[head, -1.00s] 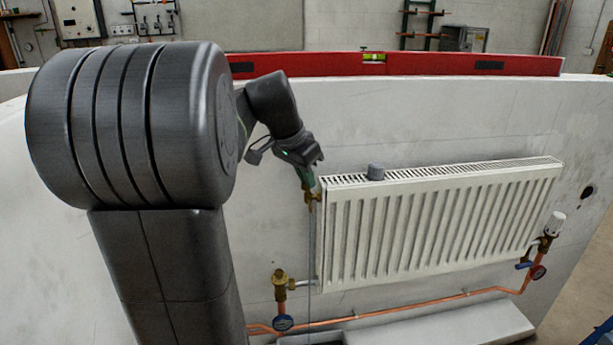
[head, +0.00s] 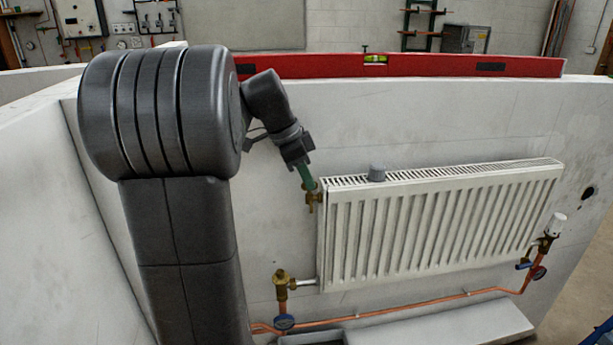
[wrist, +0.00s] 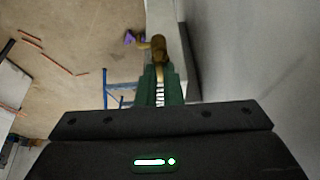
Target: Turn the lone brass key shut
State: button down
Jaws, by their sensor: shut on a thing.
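The brass key (head: 315,198) sits on a brass fitting at the upper left corner of the white radiator (head: 430,225). My gripper (head: 308,184) reaches down to it from the upper left, and its green fingers are shut on the key. In the wrist view the green fingers (wrist: 160,88) close around brass, with a rounded brass part (wrist: 159,50) showing beyond their tips. The fingers hide part of the key, so its exact angle cannot be told.
A white-capped valve (head: 556,226) is at the lower right. A grey knob-like piece (head: 376,172) rests on the radiator's top. A red level (head: 400,65) lies along the wall top.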

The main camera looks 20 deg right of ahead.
jog(key=shift+f, duration=0.25)
jog(key=c, duration=1.9)
grip_release()
jog(key=shift+r, duration=0.15)
jog(key=v, duration=1.3)
jog(key=shift+a+r, duration=0.1)
jog(key=shift+r, duration=0.15)
jog(key=x, duration=1.3)
jog(key=shift+f, duration=0.25)
